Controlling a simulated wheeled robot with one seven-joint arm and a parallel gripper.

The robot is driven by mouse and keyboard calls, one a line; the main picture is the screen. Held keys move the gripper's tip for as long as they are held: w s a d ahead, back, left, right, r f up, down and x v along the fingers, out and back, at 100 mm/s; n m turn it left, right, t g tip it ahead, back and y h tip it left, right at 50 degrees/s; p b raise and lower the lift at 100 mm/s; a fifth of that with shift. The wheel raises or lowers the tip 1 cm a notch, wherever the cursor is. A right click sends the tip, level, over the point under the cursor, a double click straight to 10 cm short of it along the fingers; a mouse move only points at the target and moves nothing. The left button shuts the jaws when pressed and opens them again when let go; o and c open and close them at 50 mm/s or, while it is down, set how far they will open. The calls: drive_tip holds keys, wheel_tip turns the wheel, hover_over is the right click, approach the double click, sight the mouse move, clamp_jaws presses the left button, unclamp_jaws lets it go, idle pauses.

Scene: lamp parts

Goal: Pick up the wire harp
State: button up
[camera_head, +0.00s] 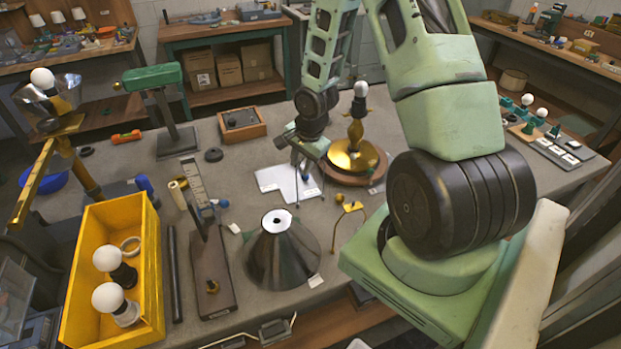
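The wire harp appears to be the bent brass wire piece (349,207) near the middle of the bench, right of the dark cone shade (281,250) and in front of the brass lamp base. It seems to stand with its legs down. A small blue spot shows at its top left. My gripper (309,190) hangs above the bench over a white sheet (284,180), to the left of and behind the harp in the picture. Its two thin fingers look spread apart with nothing between them. My gripper is apart from the harp.
The brass lamp base with a bulb (356,152) stands on a round wooden board behind the harp. A yellow bin (152,280) with bulbs is at the left. A metal ruler stand (195,185) rises left of the shade.

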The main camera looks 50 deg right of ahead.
clamp_jaws()
